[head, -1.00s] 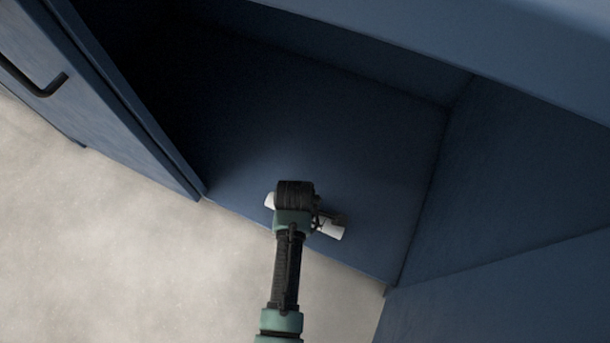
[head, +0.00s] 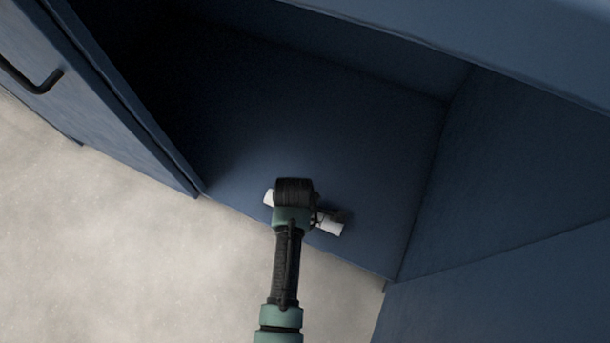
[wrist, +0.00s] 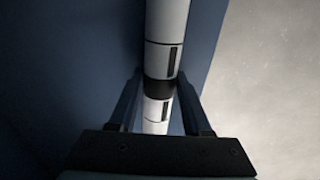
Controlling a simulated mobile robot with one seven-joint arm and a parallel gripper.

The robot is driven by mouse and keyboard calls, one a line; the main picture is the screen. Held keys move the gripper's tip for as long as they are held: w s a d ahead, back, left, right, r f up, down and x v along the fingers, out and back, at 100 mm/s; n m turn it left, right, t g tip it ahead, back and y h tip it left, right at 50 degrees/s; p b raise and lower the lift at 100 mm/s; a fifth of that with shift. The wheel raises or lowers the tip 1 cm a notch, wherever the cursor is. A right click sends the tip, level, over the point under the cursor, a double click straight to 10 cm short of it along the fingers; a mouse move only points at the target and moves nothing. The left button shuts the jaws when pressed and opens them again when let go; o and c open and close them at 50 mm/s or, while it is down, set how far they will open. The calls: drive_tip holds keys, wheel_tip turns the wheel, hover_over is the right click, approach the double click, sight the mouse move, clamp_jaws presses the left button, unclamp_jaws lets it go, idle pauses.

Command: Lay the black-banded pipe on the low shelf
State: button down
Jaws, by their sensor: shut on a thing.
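The black-banded pipe is white with a black band around it. In the wrist view the pipe (wrist: 166,22) runs between the fingers of my gripper (wrist: 160,88), which is shut on it near the band. In the head view the white ends of the pipe (head: 329,228) stick out on both sides of my wrist, which hides its middle. The low shelf (head: 250,150) is the dark blue floor of the cabinet. The pipe is over the shelf's front part, roughly along its front edge. I cannot tell whether it touches the shelf.
An open blue cabinet door (head: 90,95) with a black handle (head: 38,82) stands at the left. The cabinet's side wall (head: 500,180) is at the right, and its top edge (head: 500,35) overhangs the opening. The shelf behind the pipe is bare. Pale floor (head: 130,250) lies in front.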

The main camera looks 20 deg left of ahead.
drive_tip(key=shift+f, duration=0.3)
drive_tip(key=shift+c, duration=2.1)
unclamp_jaws()
drive_tip(key=shift+o, duration=0.8)
drive_tip(key=shift+s, duration=0.1)
wheel_tip(320, 180, up, 13)
drive_tip(key=s+p, duration=0.2)
drive_tip(key=p, duration=0.8)
